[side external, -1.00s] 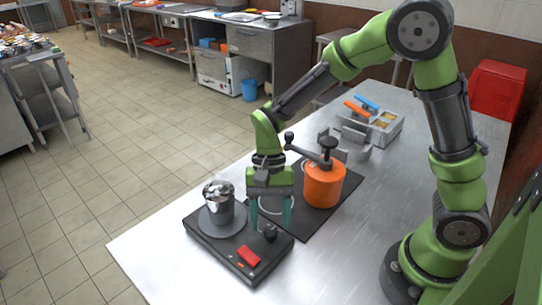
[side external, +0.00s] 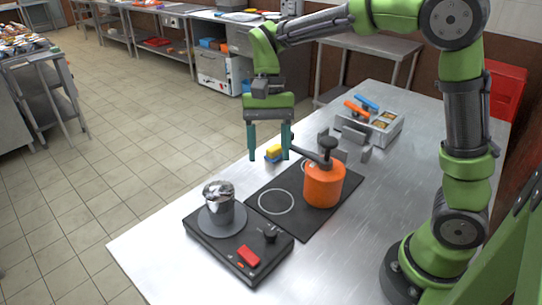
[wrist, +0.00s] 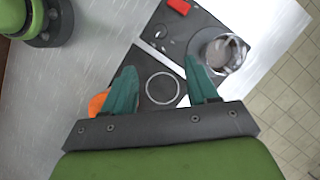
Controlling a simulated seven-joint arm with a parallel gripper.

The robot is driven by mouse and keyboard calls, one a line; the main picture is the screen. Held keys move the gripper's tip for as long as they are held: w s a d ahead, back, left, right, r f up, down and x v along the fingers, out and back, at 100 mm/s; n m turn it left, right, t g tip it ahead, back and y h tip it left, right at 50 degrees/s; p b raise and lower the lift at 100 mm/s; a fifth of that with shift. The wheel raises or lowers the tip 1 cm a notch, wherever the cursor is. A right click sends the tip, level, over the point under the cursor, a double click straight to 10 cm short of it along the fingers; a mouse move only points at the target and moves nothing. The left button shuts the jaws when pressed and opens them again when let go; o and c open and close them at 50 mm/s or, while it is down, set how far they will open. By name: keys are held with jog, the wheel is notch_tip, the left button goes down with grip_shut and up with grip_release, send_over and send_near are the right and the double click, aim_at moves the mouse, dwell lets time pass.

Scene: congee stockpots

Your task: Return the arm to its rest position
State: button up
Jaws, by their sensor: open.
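My gripper (side external: 268,146) is open and empty, raised above the far side of the dark cooktop mat (side external: 262,222). Its two teal fingers point down and also show in the wrist view (wrist: 164,88), spread apart over the mat's white ring. My green arm is lifted and reaches left from its base on the right of the table. A steel pot (side external: 219,204) stands on the round plate of the black burner unit (side external: 215,241). An orange pot (side external: 323,185) with a dark knob and side handle stands on the mat's right part.
Grey upright holders (side external: 345,143) and a metal tray with blue and orange handles (side external: 384,129) stand at the back right. The steel table (side external: 170,262) is bare at the front left.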

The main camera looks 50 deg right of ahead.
jog(key=shift+w, duration=0.1)
jog(key=s+d+r+n+t, duration=0.2)
jog(key=s+t, duration=0.3)
jog(key=s+d+r+n+t+h, duration=0.1)
jog(key=s+d+n+t, duration=0.2)
jog(key=s+t, duration=0.2)
jog(key=shift+s+r, duration=0.4)
jog(key=shift+s, duration=0.35)
